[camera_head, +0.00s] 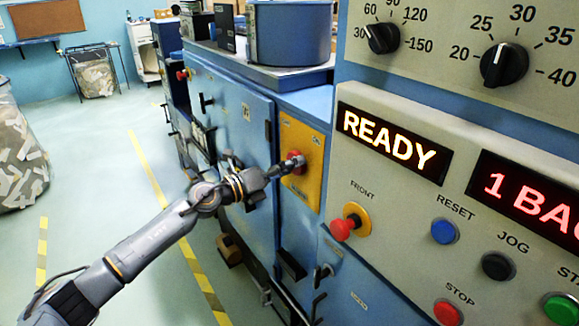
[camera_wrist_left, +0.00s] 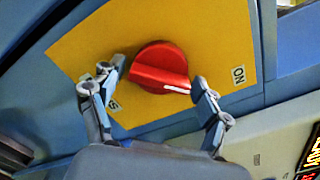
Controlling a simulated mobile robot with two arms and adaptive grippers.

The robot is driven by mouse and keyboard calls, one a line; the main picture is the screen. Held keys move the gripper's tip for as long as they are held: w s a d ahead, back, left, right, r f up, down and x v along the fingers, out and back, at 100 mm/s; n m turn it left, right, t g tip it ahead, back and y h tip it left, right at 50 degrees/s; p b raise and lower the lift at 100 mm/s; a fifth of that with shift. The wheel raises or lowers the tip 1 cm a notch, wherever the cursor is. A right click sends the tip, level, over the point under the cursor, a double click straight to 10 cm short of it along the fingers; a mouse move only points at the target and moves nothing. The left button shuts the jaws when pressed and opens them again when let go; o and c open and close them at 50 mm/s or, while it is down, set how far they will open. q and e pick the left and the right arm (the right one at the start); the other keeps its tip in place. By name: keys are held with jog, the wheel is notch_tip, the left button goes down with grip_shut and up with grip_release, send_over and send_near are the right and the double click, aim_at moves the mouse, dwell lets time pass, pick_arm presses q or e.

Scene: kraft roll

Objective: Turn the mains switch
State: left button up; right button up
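The mains switch is a round red knob (camera_head: 296,160) on a yellow plate (camera_head: 303,136) on the blue machine's side. In the left wrist view the knob (camera_wrist_left: 158,66) has a raised grip with a white line pointing right, near and slightly below the "ON" label (camera_wrist_left: 239,75). Another label at the lower left is partly hidden by a finger. My left gripper (camera_head: 287,167) is at the knob. In the wrist view its open fingers (camera_wrist_left: 158,74) stand on either side of the knob, with small gaps; contact cannot be told. My right gripper is out of view.
A grey control panel with a red "FRONT" button (camera_head: 341,229), blue reset button (camera_head: 443,231) and lit READY display (camera_head: 392,142) stands to the right. A blue drum (camera_head: 288,33) sits on the machine. The floor at left is open, with yellow lines.

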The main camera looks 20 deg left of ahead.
pick_arm(q)
jog(key=c, duration=0.7)
jog(key=shift+c, duration=0.3)
jog(key=shift+r+n+p, duration=0.15)
jog(key=shift+n+p, duration=0.25)
jog(key=shift+p, duration=0.2)
jog(key=n+p, duration=0.6)
jog(key=p, duration=0.1)
jog(key=shift+r+n, duration=0.2)
jog(key=shift+n, duration=0.1)
jog(key=shift+n+p, duration=0.7)
jog(key=shift+n, duration=0.2)
jog(key=n+p, duration=0.4)
jog(key=n, duration=0.1)
jog(key=shift+n+p, duration=0.95)
jog(key=shift+n, duration=0.85)
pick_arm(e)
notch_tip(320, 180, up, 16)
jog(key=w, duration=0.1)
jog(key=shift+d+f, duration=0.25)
pick_arm(q)
jog(key=shift+f, duration=0.1)
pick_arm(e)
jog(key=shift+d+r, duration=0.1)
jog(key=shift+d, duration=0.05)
